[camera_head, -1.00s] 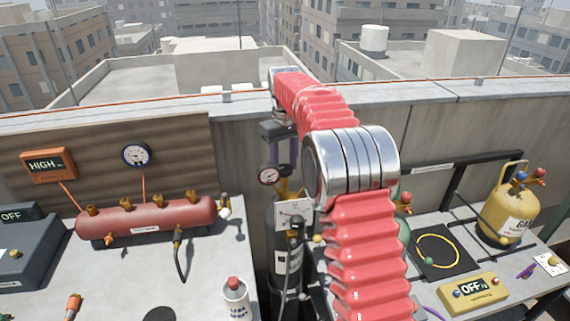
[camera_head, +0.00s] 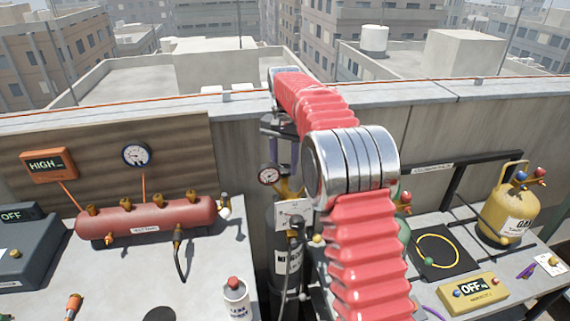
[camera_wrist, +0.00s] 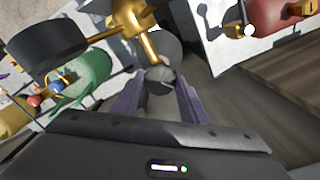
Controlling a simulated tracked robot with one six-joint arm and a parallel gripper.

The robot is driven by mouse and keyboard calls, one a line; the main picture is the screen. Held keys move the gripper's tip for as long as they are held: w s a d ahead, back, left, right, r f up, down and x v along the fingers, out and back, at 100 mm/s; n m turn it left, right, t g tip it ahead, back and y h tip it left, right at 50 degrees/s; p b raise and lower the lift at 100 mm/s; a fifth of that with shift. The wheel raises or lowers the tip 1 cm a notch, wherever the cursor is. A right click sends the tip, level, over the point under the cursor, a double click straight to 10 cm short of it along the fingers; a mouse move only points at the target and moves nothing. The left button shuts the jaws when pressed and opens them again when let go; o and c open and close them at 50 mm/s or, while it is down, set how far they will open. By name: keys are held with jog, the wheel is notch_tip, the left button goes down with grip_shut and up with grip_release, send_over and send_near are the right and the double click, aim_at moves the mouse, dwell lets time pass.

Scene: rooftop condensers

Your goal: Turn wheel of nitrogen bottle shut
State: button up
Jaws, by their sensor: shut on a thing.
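The dark nitrogen bottle (camera_head: 287,258) stands upright in the gap between the two benches, with a brass regulator and a round gauge (camera_head: 270,174) at its top. The brass fittings (camera_wrist: 136,18) also show in the wrist view. My gripper (camera_head: 284,155) points down over the bottle's top, partly hidden by my arm. In the wrist view, its purple fingers (camera_wrist: 160,88) are shut on a small grey round wheel (camera_wrist: 160,76) beside the brass stem.
A red manifold (camera_head: 150,217) lies on the left bench. A parapet wall (camera_head: 235,160) runs close behind the bottle.

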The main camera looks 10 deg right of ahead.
aim_at(284, 167)
jog(key=m, duration=0.4)
jog(key=shift+w+r+m, duration=0.1)
jog(key=shift+r+m, duration=0.05)
jog(key=shift+m, duration=1.75)
jog(key=o, duration=1)
jog(key=shift+o, duration=0.2)
notch_tip(284, 167, up, 14)
jog(key=shift+f, duration=0.25)
